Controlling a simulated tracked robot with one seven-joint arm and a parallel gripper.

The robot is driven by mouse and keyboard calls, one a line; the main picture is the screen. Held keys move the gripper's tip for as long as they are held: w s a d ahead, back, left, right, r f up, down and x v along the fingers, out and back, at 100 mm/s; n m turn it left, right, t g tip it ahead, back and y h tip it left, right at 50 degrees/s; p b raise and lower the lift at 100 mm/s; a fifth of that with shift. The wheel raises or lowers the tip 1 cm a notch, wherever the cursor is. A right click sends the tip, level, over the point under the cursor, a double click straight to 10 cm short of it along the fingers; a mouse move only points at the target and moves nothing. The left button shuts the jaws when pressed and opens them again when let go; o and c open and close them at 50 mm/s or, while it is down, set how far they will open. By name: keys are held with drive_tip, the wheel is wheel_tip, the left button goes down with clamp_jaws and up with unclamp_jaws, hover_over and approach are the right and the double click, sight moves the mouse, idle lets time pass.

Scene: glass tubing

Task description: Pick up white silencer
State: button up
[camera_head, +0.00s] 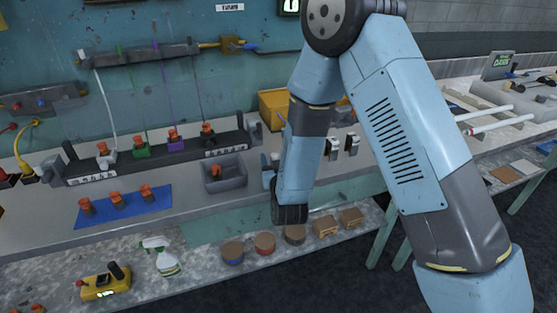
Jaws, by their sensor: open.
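Two long white tubes, the upper one (483,114) and the lower one (500,125), lie on the bench at the right. Either may be the white silencer; I cannot tell. A small white fitting with an orange top (105,152) also stands in the rack at the left, under a white line. My gripper (268,172) is beside my wrist above the bench, mostly hidden by my own arm. It is open, with nothing seen in it. It is well to the left of the white tubes and right of the grey tray.
A dark rack (150,157) holds green, purple and dark fittings. A blue mat (160,212) carries three orange-topped pieces. A grey tray (224,184) and yellow bin (273,109) are near my arm.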

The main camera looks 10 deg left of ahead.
drive_tip(key=shift+a, duration=0.25)
drive_tip(key=shift+d, duration=0.25)
drive_tip(key=shift+c, duration=1.2)
drive_tip(key=shift+w, duration=0.1)
drive_tip(key=c, duration=0.8)
drive_tip(key=shift+o, duration=0.2)
drive_tip(key=shift+r, duration=0.15)
